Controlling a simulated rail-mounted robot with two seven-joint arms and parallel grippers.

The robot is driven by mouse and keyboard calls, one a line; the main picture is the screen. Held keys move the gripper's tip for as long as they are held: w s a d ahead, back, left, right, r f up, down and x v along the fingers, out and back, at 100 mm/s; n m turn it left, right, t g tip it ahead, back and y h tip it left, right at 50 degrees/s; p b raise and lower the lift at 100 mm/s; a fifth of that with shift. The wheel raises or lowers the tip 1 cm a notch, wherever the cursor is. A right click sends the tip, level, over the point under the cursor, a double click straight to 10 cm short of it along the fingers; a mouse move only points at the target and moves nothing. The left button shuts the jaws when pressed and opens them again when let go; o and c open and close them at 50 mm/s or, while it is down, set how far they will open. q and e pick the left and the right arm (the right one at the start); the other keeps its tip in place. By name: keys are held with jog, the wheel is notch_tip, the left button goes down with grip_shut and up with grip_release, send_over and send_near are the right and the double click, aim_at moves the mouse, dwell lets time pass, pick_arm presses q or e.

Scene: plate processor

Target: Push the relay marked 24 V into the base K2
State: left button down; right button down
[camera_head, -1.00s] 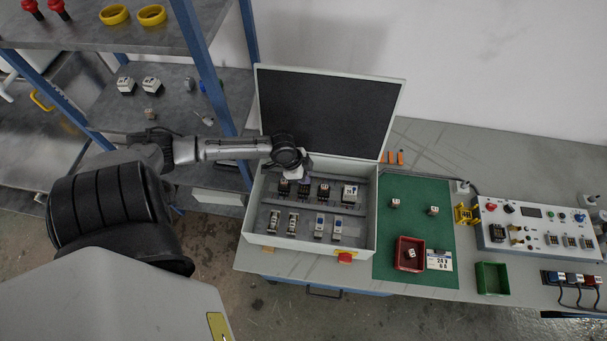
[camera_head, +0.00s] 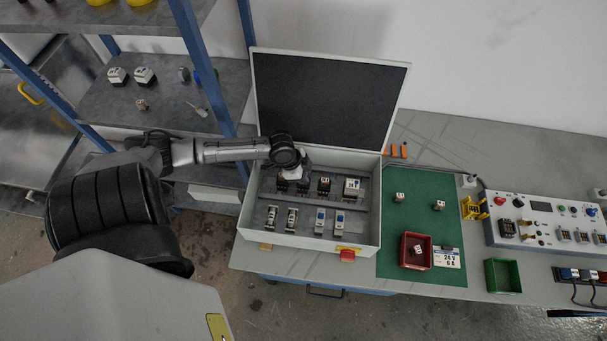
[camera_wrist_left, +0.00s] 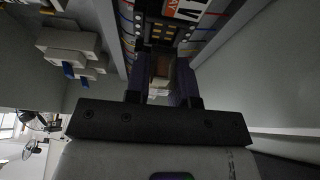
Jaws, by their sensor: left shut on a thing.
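My left gripper (camera_head: 294,174) is over the back row inside the open cabinet. The left wrist view shows its two fingers (camera_wrist_left: 161,97) shut on a pale relay (camera_wrist_left: 161,68). The relay's marking cannot be read. Beyond it, a dark base with brass contacts (camera_wrist_left: 163,33) faces the gripper, with an orange and white label above. Whether the relay touches this base cannot be told. In the head view the gripper partly covers the left bases of the back row; K2's label is not legible. My right gripper is not in view.
The cabinet (camera_head: 243,225) has its lid (camera_head: 325,95) open and side walls around the arm. A front row of modules (camera_head: 320,221) stands inside. A shelf stands left.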

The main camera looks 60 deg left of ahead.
pick_arm(q)
jog(key=shift+p, duration=1.1)
dwell(1.6)
jog(key=shift+f+b, duration=0.45)
jog(key=shift+f, duration=0.55)
dwell(0.5)
jog(key=c, duration=1)
grip_release()
jog(key=shift+c, duration=0.2)
jog(key=shift+o, duration=0.8)
jog(key=shift+a+r, duration=0.1)
jog(key=shift+r, duration=0.1)
jog(key=p+v, duration=0.2)
jog(key=v, duration=1.1)
jog(key=shift+s+r, duration=0.15)
jog(key=shift+r, duration=0.05)
